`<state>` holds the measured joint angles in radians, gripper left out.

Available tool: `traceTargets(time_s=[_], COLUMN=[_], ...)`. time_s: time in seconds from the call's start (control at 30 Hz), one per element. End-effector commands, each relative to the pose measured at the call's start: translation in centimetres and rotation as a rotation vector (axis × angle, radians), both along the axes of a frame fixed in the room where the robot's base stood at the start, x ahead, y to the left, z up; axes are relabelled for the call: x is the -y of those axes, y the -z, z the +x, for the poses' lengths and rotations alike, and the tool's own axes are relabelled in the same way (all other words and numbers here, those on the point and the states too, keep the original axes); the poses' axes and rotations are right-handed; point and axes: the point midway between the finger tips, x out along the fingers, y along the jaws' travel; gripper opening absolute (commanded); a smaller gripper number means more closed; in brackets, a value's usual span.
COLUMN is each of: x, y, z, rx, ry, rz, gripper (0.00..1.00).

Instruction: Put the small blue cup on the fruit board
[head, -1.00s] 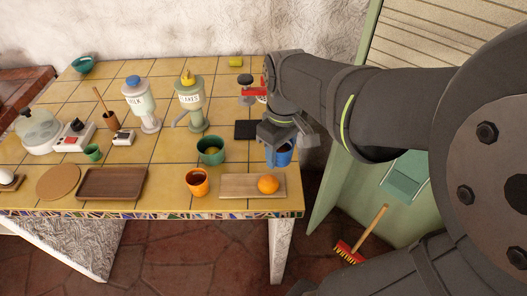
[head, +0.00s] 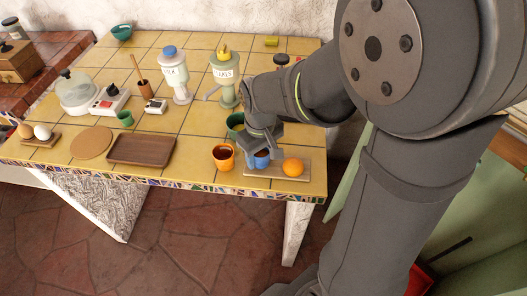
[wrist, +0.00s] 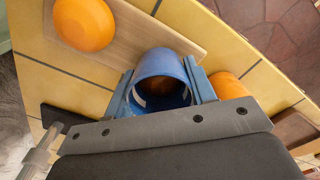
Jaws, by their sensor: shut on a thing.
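My gripper (head: 262,152) is shut on the small blue cup (head: 262,162), with a finger on each side of it. In the wrist view the cup (wrist: 161,66) shows its open mouth and something brownish inside. The cup is at the left part of the wooden fruit board (head: 272,174), beside the orange (head: 293,167). The board (wrist: 135,35) and the orange (wrist: 84,24) also show in the wrist view. I cannot tell whether the cup's base touches the board; its lower part is partly hidden.
An orange cup (head: 223,158) stands close to the left of the board. A green bowl (head: 234,122) is behind, partly hidden by my gripper. A brown tray (head: 140,150) lies further left. The counter's front edge runs just in front of the board.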

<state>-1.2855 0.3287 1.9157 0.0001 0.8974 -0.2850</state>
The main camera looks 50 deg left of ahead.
Motion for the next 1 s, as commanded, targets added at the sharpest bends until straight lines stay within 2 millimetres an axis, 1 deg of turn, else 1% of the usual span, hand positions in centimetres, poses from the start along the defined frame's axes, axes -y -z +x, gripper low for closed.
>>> traceTargets(time_s=[0.07, 0.3, 0.43, 0.47, 0.5, 0.53, 0.57, 0.87, 1.0], x=[0.0, 0.0, 0.0, 0.0, 0.0, 0.0, 0.0, 0.0, -0.1], y=[0.4, 0.5, 0.8, 0.8, 0.8, 0.8, 0.8, 0.6, -0.9], z=[0.0, 0.0, 0.0, 0.0, 0.0, 0.0, 0.0, 0.0, 0.0], rx=[0.000, 0.000, 0.000, 0.000, 0.000, 0.000, 0.000, 0.000, 0.001], ry=[0.000, 0.000, 0.000, 0.000, 0.000, 0.000, 0.000, 0.000, 0.000], rz=[0.000, 0.001, 0.000, 0.001, 0.001, 0.001, 0.001, 0.001, 0.004], gripper=[0.24, 0.24, 0.24, 0.56, 0.64, 0.70, 0.72, 0.72, 0.72])
